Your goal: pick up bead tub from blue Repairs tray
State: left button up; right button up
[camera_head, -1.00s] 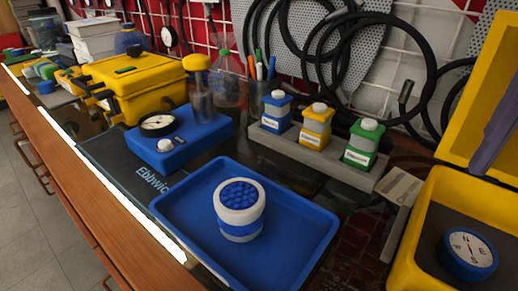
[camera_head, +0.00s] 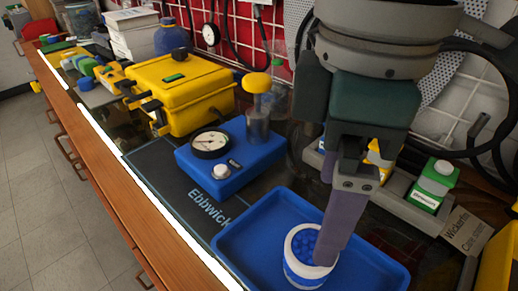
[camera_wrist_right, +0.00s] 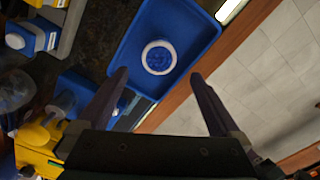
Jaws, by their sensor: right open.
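The bead tub (camera_head: 303,268) is a white round tub with a blue band and blue beads on top. It stands upright in the blue tray (camera_head: 255,232). In the right wrist view the tub (camera_wrist_right: 159,57) sits inside the tray (camera_wrist_right: 190,22), just beyond the fingertips and roughly centred between them. My right gripper (camera_head: 326,222) is open and empty above the tray; one finger overlaps the tub's right edge in the head view, and contact cannot be told. Its two fingers (camera_wrist_right: 158,76) show spread apart in the right wrist view. My left gripper is not in view.
A blue gauge block (camera_head: 225,165) stands beside the tray, with a yellow case (camera_head: 185,95) farther back. The bench's wooden front edge (camera_head: 130,225) runs along the left.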

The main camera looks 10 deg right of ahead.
aim_at(313, 247)
notch_tip(313, 247, down, 5)
jog(key=shift+s+r+b, duration=0.1)
jog(key=shift+r+b, duration=0.1)
jog(key=shift+b, duration=0.15)
jog(key=f, duration=0.5)
jog(key=shift+w+a+f+b, duration=0.1)
jog(key=shift+w+f+b, duration=0.1)
jog(key=shift+b, duration=0.2)
jog(key=shift+r, duration=0.1)
jog(key=c, duration=1.4)
